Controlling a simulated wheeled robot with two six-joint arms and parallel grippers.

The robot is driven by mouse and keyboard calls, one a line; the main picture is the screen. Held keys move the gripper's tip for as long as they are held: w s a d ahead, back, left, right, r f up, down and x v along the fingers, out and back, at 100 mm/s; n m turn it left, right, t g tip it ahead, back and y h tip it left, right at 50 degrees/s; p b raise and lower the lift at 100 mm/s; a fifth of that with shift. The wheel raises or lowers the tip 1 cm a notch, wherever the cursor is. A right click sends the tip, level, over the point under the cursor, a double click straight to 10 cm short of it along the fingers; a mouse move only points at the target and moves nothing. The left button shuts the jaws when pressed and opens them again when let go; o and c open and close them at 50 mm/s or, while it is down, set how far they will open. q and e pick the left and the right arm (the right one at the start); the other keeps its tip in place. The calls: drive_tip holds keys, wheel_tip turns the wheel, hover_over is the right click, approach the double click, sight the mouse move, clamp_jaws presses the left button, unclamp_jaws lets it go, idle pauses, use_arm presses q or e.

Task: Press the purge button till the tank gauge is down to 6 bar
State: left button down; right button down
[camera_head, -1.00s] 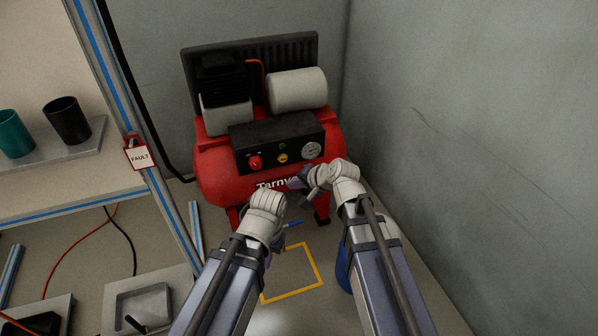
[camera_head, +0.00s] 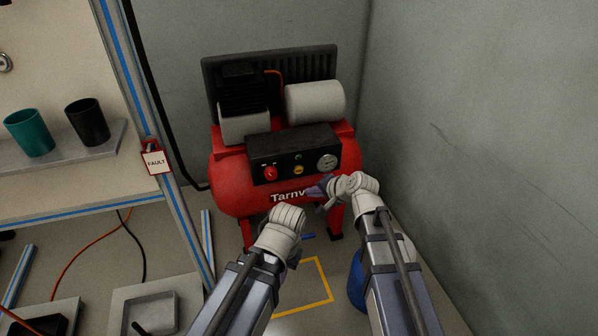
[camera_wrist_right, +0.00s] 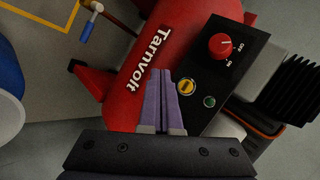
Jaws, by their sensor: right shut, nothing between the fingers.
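The red compressor (camera_head: 232,190) stands against the back wall with a black control panel (camera_head: 255,150) on its front. The panel carries a red knob (camera_head: 270,173), a yellow button (camera_head: 299,169), a small green button or lamp (camera_head: 298,156) and a round gauge (camera_head: 327,162). The gauge reading is too small to tell. My right gripper (camera_head: 310,190) is shut and empty, in front of the tank below the panel. In the right wrist view its fingertips (camera_wrist_right: 160,72) lie beside the yellow button (camera_wrist_right: 187,86); contact cannot be told. My left gripper's (camera_head: 292,258) fingers are mostly hidden by its wrist.
A blue-tipped handle (camera_wrist_right: 87,32) juts out below the tank. A yellow floor marking (camera_head: 328,283) lies in front. The right wall (camera_head: 480,150) is close to my right arm. A bench post with a FAULT tag (camera_head: 156,162) stands at left.

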drive_tip(key=w+a, duration=0.2)
drive_tip(key=w, duration=0.4)
drive_tip(key=shift+w, duration=0.35)
drive_tip(key=shift+w+a, duration=0.1)
idle(1.6)
drive_tip(key=shift+w+a, duration=0.1)
drive_tip(key=shift+w, duration=0.2)
drive_tip(key=shift+w+a, duration=0.15)
drive_tip(key=shift+w, duration=0.2)
idle(2.0)
drive_tip(key=shift+s, duration=0.15)
drive_tip(key=shift+s+d, duration=0.25)
drive_tip(key=shift+s, duration=0.35)
drive_tip(key=shift+s, duration=0.1)
drive_tip(key=shift+s+d, duration=0.25)
drive_tip(key=shift+s, duration=0.5)
drive_tip(key=shift+s+d, duration=0.3)
drive_tip(key=shift+s, duration=0.5)
drive_tip(key=shift+s+d, duration=0.25)
drive_tip(key=shift+s, duration=0.5)
